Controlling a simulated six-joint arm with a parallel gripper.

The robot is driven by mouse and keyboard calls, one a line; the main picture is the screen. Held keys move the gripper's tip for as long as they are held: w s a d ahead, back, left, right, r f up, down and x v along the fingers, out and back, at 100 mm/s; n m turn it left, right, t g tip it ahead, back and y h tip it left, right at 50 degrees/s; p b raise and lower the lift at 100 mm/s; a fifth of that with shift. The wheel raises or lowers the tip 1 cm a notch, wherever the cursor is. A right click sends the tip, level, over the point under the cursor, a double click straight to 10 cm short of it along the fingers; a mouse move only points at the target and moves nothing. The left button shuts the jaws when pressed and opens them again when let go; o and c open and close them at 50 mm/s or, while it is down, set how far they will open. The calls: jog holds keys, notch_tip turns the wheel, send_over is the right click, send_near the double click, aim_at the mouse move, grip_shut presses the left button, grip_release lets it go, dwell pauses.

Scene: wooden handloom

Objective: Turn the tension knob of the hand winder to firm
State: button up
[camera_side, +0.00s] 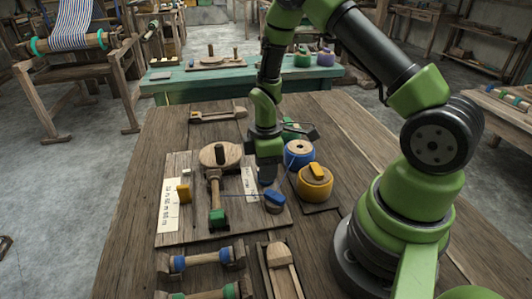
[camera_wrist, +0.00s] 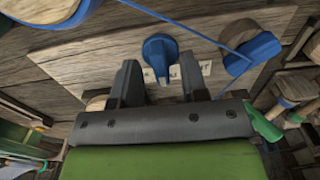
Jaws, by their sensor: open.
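The hand winder sits on a wooden board (camera_side: 180,228) with a round wooden disc (camera_side: 220,155) and a crank with a green handle (camera_side: 218,219). In the wrist view a blue knob (camera_wrist: 160,50) with a pointed tab stands by a pale lettered label (camera_wrist: 192,72), partly covered by a finger. My gripper (camera_wrist: 160,80) is open, with the knob just beyond its fingertips and between their lines; no contact shows. In the side view my gripper (camera_side: 268,180) points down over the board's right part. A blue piece (camera_side: 274,201) shows below it; I cannot tell whether that is the knob.
A blue thread runs to another blue piece (camera_wrist: 254,52) right of the knob. A yellow spool (camera_side: 315,184) and a blue spool (camera_side: 299,154) stand close right of my gripper. A yellow peg (camera_side: 184,193) stands at the board's left. Several bobbins lie in front.

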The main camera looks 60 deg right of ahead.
notch_tip(320, 180, up, 9)
jog(key=shift+r, duration=0.15)
dwell(0.4)
jog(key=s+a+r+m+t, duration=0.2)
jog(key=r+m, duration=0.1)
jog(key=r, duration=0.3)
jog(key=s+a+r+m+t, duration=0.1)
jog(key=s+a+r+m, duration=0.15)
jog(key=r, duration=0.35)
jog(key=s+a+r+m+t+y, duration=0.2)
jog(key=s+a+r+m+t, duration=0.2)
jog(key=s, duration=0.5)
notch_tip(320, 180, up, 3)
jog(key=a+m, duration=0.1)
jog(key=m, duration=0.2)
jog(key=shift+s+f+m, duration=0.15)
jog(key=shift+s+m, duration=0.1)
jog(key=shift+m, duration=0.1)
jog(key=shift+o, duration=0.4)
